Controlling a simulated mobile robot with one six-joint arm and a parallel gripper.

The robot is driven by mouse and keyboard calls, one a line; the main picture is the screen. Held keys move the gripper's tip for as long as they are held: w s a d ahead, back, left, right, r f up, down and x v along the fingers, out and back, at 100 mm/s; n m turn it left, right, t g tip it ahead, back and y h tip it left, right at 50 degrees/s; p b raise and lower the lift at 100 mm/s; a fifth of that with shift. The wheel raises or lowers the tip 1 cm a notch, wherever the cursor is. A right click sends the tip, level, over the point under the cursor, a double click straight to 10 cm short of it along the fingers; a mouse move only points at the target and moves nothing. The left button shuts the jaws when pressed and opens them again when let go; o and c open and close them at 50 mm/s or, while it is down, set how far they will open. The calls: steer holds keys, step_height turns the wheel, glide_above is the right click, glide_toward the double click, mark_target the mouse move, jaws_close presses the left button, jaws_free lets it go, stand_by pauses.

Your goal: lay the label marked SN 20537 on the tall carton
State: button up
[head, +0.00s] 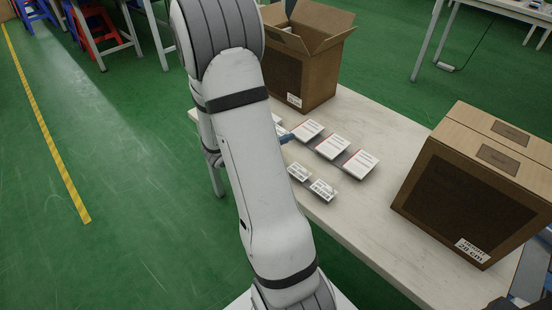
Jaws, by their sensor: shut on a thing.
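An open brown carton (306,80) with raised flaps stands at the far end of the table; its small white tag is too small to read. A closed brown carton (470,195) stands at the right, its tag reading 28 cm. I cannot tell which is the taller. Red-and-white labels (333,147) lie in a row between them, with smaller printed labels (323,189) in front. No SN number is readable. My gripper (287,138) is mostly hidden behind my arm; only a blue tip shows beside the row. It is shut, apparently on a label, which is hidden.
The pale table (360,215) has bare room in front of the labels and between the cartons. A red stool (93,28) and other tables stand at the back. The green floor has a yellow stripe (45,125) at the left.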

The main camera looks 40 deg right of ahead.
steer(key=shift+f, duration=0.1)
step_height(320, 180, down, 9)
steer(key=b, duration=0.3)
steer(key=shift+f, duration=0.2)
steer(key=shift+f+b, duration=0.25)
steer(key=shift+b, duration=0.2)
steer(key=o, duration=0.9)
steer(key=shift+r, duration=0.1)
